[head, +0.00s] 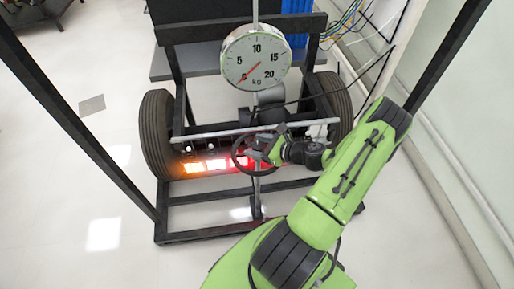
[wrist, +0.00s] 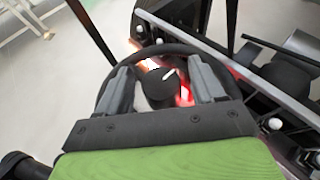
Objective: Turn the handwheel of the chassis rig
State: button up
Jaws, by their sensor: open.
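The handwheel (head: 236,152) is a dark ring on the front of the chassis rig (head: 176,237), between its two tyres. In the wrist view the handwheel (wrist: 178,48) shows its far rim and its dark round hub (wrist: 161,90). My gripper (head: 262,149) is at the right side of the wheel in the head view. In the wrist view my gripper (wrist: 160,82) is open, with its two grey fingers apart, one on each side of the hub. Part of the near rim is hidden behind the gripper. I cannot tell whether the fingers touch the wheel.
A round dial (head: 256,57) marked in kg stands above the rig. Lit orange and red lamps (head: 215,164) sit behind the wheel. Black tyres (head: 157,135) stand at both sides. Black frame posts (head: 75,108) rise at left and right.

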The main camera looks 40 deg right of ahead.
jog(key=shift+w, duration=0.15)
grip_shut()
dwell(0.4)
